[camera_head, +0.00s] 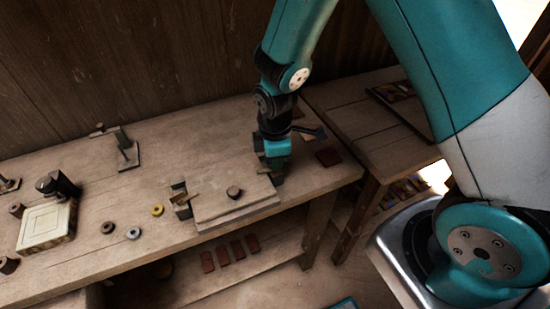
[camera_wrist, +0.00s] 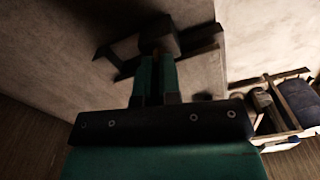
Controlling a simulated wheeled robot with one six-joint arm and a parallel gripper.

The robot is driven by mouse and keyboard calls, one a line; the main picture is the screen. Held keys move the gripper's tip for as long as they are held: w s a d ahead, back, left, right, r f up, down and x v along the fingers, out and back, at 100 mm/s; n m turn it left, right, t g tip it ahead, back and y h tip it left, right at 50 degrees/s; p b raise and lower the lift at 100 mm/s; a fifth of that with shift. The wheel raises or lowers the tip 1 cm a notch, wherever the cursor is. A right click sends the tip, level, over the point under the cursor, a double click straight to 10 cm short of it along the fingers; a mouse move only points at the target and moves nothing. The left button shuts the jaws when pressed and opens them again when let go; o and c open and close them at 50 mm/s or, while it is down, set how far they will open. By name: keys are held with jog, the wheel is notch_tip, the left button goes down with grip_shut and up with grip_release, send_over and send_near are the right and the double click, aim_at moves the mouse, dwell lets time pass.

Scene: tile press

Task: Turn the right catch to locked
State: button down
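The catch's angle is unclear.
A pale square tile box (camera_head: 46,226), several small rings (camera_head: 133,233) and a metal stand (camera_head: 127,155) are on the bench to the left. A side table (camera_head: 360,115) adjoins on the right.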

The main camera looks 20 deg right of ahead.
jog(key=c, duration=1.3)
grip_release()
jog(key=shift+r, duration=0.1)
notch_tip(320, 180, up, 17)
jog(key=shift+r+b, duration=0.15)
jog(key=shift+b, duration=0.75)
jog(key=s+a+r+m+y, duration=0.1)
jog(key=s+m, duration=0.1)
jog(key=s, duration=0.4)
jog(key=s+a+r+m+y, duration=0.1)
jog(key=s+a+r+m, duration=0.1)
jog(key=s, duration=0.4)
jog(key=s+a+r+m+y, duration=0.1)
jog(key=s+r+m+y, duration=0.1)
jog(key=s+m, duration=0.2)
jog(key=shift+s+a+r, duration=0.1)
jog(key=shift+s+a, duration=0.1)
jog(key=shift+s, duration=0.45)
jog(key=shift+s+a+r, duration=0.1)
jog(key=shift+s+a, duration=0.05)
jog(key=shift+s, duration=0.5)
